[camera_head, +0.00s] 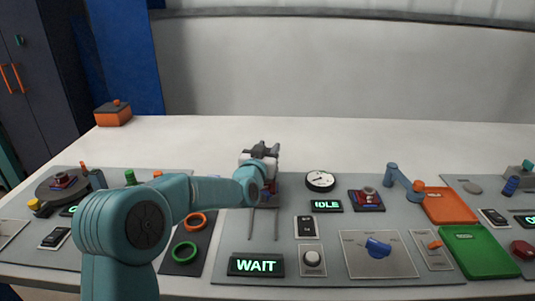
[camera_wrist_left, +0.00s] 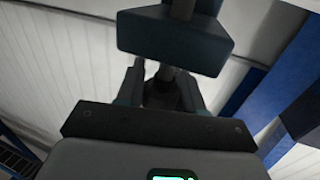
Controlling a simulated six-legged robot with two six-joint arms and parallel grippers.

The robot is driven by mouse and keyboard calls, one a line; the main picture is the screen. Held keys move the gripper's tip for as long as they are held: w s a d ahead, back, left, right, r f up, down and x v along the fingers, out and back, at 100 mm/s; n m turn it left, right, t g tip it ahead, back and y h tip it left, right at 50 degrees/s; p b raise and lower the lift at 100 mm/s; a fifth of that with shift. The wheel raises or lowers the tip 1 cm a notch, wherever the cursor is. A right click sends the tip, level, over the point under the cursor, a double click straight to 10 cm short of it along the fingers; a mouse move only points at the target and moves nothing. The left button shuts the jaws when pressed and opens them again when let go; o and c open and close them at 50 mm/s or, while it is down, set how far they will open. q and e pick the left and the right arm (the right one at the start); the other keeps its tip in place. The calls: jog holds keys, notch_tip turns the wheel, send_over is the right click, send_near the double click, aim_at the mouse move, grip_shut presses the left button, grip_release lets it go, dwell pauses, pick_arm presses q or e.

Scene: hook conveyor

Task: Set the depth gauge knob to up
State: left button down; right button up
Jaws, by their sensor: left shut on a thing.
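My left gripper (camera_head: 263,152) is at the back of the middle panel, at the end of the teal arm. In the left wrist view its fingers (camera_wrist_left: 163,92) are shut on a small dark thing, whose shape is mostly hidden. A blue knob (camera_head: 378,247) sits on a pale square plate at the front of the panel, apart from the gripper. A white round knob (camera_head: 312,258) stands left of it. A round white dial (camera_head: 320,180) is right of the gripper. I cannot tell which of these is the depth gauge. The right gripper is not in view.
The control panel (camera_head: 220,285) also carries a lit WAIT display (camera_head: 256,265), an IDLE display (camera_head: 327,206), an orange tray (camera_head: 449,206) and a green tray (camera_head: 480,252). The white table behind is mostly clear.

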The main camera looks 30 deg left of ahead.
pick_arm(q)
jog(key=c, duration=0.8)
grip_release()
jog(key=shift+r, duration=0.3)
jog(key=shift+f, duration=0.1)
jog(key=shift+s, duration=0.2)
jog(key=b+v, duration=0.1)
jog(key=v, duration=1.5)
jog(key=shift+d+b, duration=0.1)
jog(key=shift+b, duration=0.3)
